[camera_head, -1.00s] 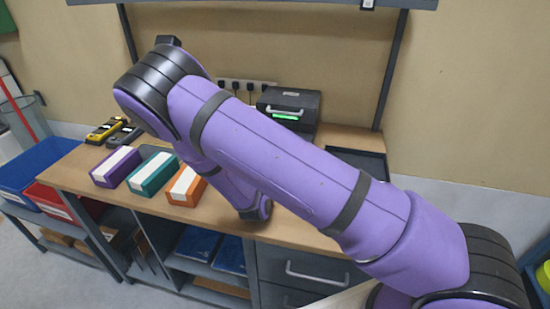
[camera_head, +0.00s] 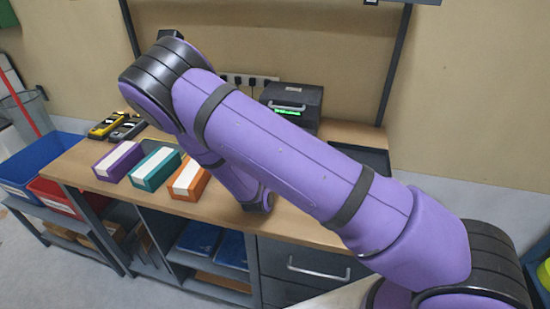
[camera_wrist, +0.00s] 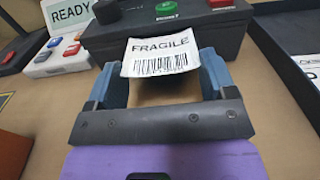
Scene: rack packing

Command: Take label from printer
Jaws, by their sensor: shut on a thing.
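A white label (camera_wrist: 160,57) printed FRAGILE with a barcode shows in the wrist view. My gripper (camera_wrist: 165,80) is shut on the label between its blue fingers, and the label stands up and curls in front of the printer. The black printer (camera_wrist: 260,25) has a green button and a red button and is just behind the label. In the head view the printer (camera_head: 291,104) stands at the back of the bench with a green lit strip. My arm hides the gripper and label there. I cannot tell whether the label still touches the printer.
A white panel (camera_wrist: 62,50) reading READY with coloured buttons stands left of the printer. Purple (camera_head: 119,161), teal (camera_head: 153,169) and orange (camera_head: 188,179) boxes lie on the bench. A dark tray (camera_head: 362,162) is at the right.

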